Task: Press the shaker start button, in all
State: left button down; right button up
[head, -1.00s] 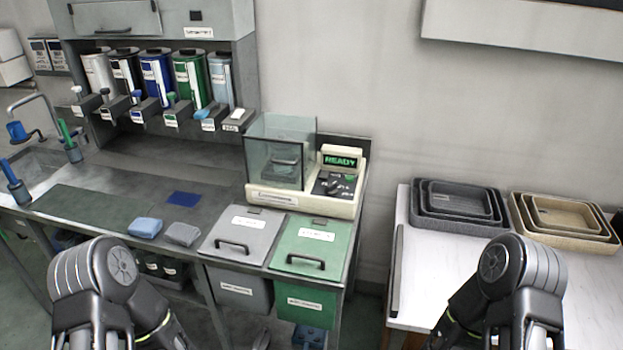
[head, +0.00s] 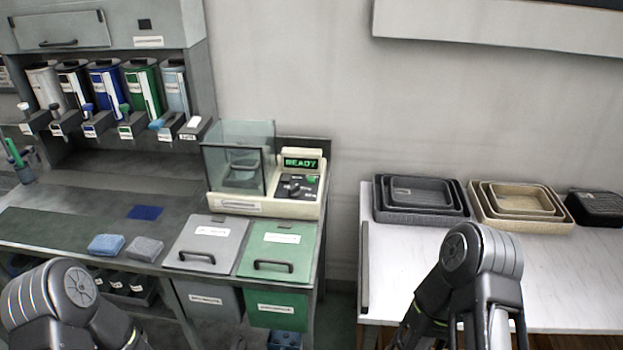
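The shaker (head: 228,205) is a cream machine at the right end of the grey bench. It has a glass-walled chamber (head: 238,158) on its left. Its display (head: 301,163) reads READY in green. Its control panel (head: 297,187) carries a dark knob and a small green button (head: 313,178). My two arms show at the bottom left and bottom right, well short of the shaker. Neither gripper's fingers are in view.
Two lidded bins, grey (head: 205,245) and green (head: 278,250), are in front of the shaker. Blue (head: 106,245) and grey (head: 145,248) sponges lie left of them. Dark trays (head: 379,205) and tan trays (head: 560,226) stand on the white table (head: 565,290).

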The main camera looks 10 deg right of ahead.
grip_shut()
dwell(1.4)
